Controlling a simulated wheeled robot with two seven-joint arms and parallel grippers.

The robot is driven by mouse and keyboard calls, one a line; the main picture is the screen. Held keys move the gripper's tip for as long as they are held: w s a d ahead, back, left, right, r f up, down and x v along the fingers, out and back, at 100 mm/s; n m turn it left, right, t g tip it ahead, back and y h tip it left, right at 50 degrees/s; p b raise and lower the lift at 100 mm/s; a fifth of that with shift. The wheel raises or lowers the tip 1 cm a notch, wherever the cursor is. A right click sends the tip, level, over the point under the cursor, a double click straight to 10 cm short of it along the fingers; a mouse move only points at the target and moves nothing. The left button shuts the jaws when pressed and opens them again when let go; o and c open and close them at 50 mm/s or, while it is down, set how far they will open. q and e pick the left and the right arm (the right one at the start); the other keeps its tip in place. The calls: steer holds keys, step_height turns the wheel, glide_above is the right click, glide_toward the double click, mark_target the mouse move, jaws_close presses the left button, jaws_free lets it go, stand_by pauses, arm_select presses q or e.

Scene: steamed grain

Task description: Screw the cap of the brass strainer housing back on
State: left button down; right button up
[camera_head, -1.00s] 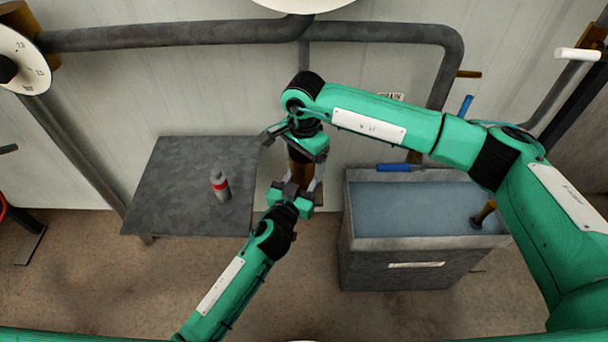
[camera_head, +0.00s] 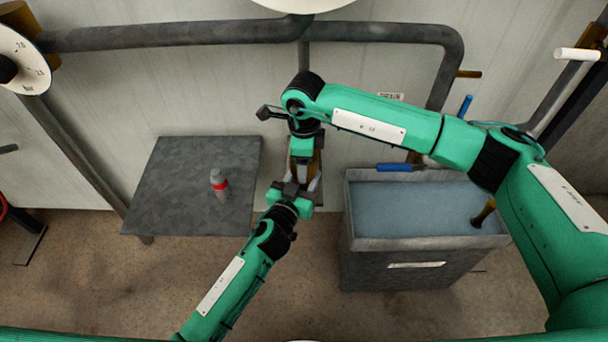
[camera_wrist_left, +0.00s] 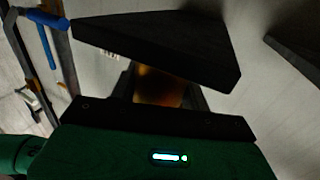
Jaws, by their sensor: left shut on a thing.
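The brass strainer housing (camera_head: 318,162) stands near the wall, in the middle of the head view, mostly covered by my grippers. My left gripper (camera_head: 298,181) reaches up from below and is shut on the brass body. In the left wrist view a brown-orange brass surface (camera_wrist_left: 160,87) shows between dark finger parts. My right gripper (camera_head: 303,160) is right above the left one, pointing down at the housing. Its fingertips are too covered to tell whether they are open or shut. I cannot make out the cap separately from the body.
A grey metal table (camera_head: 175,190) on the left holds a grey bottle with a red band (camera_head: 220,184). Pipes (camera_head: 180,36) run along the wall.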

steer(key=m, duration=0.9)
steer(key=o, duration=1.1)
steer(key=shift+r, duration=2.25)
steer(key=shift+c, duration=0.3)
